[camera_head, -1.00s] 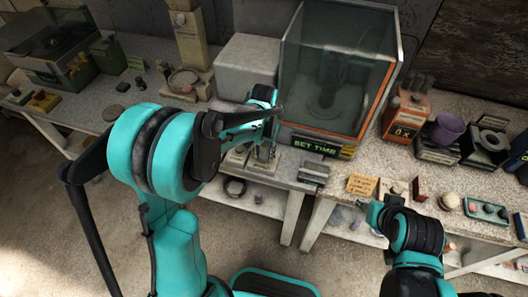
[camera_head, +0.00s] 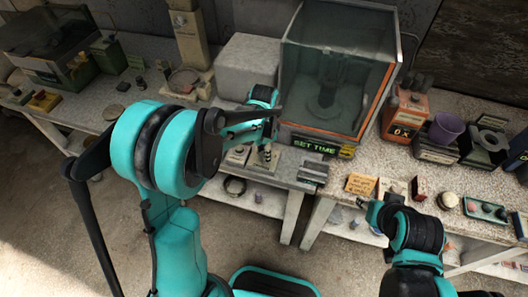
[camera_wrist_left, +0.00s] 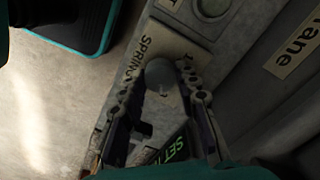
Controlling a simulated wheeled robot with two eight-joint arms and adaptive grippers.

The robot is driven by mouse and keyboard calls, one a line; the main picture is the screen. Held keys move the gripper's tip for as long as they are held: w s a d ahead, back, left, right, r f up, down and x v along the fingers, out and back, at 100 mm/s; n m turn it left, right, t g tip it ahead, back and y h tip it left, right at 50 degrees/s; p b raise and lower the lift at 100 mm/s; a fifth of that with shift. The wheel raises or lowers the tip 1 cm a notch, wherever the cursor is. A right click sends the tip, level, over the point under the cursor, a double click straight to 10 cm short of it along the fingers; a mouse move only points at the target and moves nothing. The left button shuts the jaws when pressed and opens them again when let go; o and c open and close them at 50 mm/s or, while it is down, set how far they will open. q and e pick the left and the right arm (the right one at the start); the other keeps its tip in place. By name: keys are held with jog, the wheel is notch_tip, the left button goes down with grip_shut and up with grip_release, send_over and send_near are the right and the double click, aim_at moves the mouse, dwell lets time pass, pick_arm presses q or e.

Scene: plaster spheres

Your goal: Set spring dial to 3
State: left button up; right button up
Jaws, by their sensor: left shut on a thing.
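In the head view my left gripper (camera_head: 264,155) is at the front of the machine, left of the green SET TIME display (camera_head: 314,146), and hides the dial. My right gripper (camera_head: 368,206) is small, near the right table's front edge; its fingers are unclear.
A glass-fronted case (camera_head: 338,75) stands behind the display, with a grey box (camera_head: 247,66) to its left. An orange note (camera_head: 361,184) and several small items lie on the right table. A purple cup (camera_head: 447,128) stands further right.

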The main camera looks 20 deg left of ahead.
pick_arm(q)
jog(key=shift+m, duration=0.4)
jog(key=o, duration=1.2)
jog(key=shift+c, duration=0.2)
notch_tip(320, 180, up, 12)
